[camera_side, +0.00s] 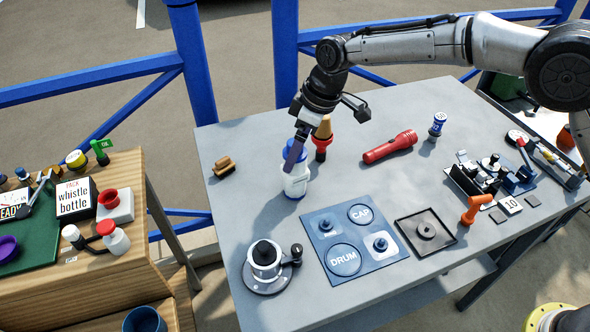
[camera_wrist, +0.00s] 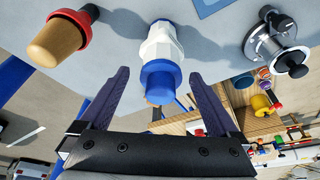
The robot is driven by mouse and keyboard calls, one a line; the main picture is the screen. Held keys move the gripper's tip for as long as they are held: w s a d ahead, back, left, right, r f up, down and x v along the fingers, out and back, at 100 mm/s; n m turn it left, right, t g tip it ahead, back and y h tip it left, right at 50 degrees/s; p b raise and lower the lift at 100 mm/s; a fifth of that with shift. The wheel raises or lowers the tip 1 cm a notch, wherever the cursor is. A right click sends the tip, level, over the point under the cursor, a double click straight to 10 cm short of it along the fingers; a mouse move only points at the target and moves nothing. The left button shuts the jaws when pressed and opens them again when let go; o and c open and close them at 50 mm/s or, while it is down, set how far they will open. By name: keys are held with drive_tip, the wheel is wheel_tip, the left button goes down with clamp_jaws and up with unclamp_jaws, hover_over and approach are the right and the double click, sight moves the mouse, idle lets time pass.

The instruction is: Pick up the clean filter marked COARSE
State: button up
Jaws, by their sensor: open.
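No COARSE marking can be read in either view, so I cannot tell which thing is the clean filter. A white ribbed canister with a blue cap (camera_side: 295,184) stands upright on the grey table. In the wrist view the canister (camera_wrist: 161,45) lies ahead between my fingers, its blue top toward me. My gripper (camera_side: 292,154) is open at the canister's top, pointing down, and partly hides it in the side view. In the wrist view my gripper (camera_wrist: 160,74) has a finger on each side of the blue cap, with visible gaps. A smaller blue-and-white cylinder (camera_side: 437,126) stands at the table's back.
A tan cone with a red collar (camera_side: 321,148) stands close beside the canister. A red flashlight (camera_side: 390,147) lies to the right. A blue board marked DRUM and CAP (camera_side: 318,247), a black tray (camera_side: 408,228) and a metal pot-like fixture (camera_side: 265,264) occupy the front. The table's left is mostly clear.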

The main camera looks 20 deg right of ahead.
drive_tip(key=shift+x, duration=2.85)
drive_tip(key=shift+s+r, duration=0.1)
drive_tip(key=shift+s, duration=0.05)
drive_tip(key=c, duration=1.5)
